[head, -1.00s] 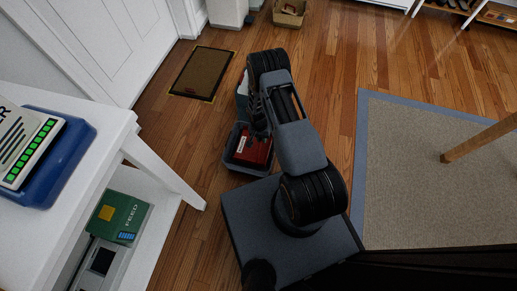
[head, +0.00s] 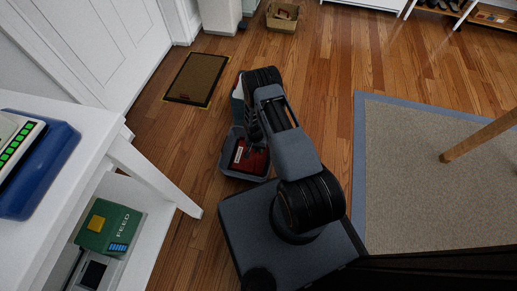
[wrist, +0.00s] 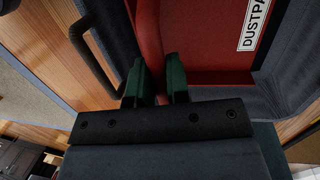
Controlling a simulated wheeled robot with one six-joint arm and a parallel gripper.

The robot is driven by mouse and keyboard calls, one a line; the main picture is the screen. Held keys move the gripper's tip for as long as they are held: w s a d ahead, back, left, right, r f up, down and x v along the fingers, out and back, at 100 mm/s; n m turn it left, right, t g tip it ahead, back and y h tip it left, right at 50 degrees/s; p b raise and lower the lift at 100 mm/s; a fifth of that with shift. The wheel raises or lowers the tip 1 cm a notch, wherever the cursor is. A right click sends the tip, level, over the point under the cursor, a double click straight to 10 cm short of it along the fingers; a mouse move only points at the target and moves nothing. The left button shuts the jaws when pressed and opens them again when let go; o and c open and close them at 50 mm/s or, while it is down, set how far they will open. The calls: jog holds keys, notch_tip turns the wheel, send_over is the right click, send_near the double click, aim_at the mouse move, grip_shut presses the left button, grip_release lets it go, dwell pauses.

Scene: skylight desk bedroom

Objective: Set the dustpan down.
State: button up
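The red dustpan (head: 254,161), with a white label, sits inside a grey bin (head: 240,174) in the head view, just beyond my base. In the wrist view the dustpan (wrist: 205,45) fills the upper middle, its label reading "DUSTPA" at the cut-off right. My gripper (wrist: 156,82) has its two green fingertips a small gap apart, with a narrow red part of the dustpan between them. The grey bin wall (wrist: 85,25) with a black handle shows to the left. My arm hides the gripper in the head view.
A white table with a blue tray (head: 50,180) and a green feed box (head: 108,227) on its lower shelf stand left. A brown mat (head: 197,78) lies beyond the bin. A cardboard box (head: 283,22) stands farther back. A grey rug (head: 425,180) covers the right; wooden floor lies between.

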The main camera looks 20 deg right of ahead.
jog(key=o, duration=0.5)
jog(key=shift+c, duration=0.2)
notch_tip(320, 180, up, 36)
jog(key=w+a+n+t+p, duration=0.2)
jog(key=w+n+p, duration=0.1)
jog(key=p, duration=0.2)
jog(key=s+a+r+n+t, duration=0.2)
jog(key=s+r+n, duration=0.2)
jog(key=s+r, duration=1.3)
jog(key=shift+a+r+t+y, duration=0.25)
jog(key=shift+a+t+y, duration=0.05)
jog(key=shift+t+y, duration=0.1)
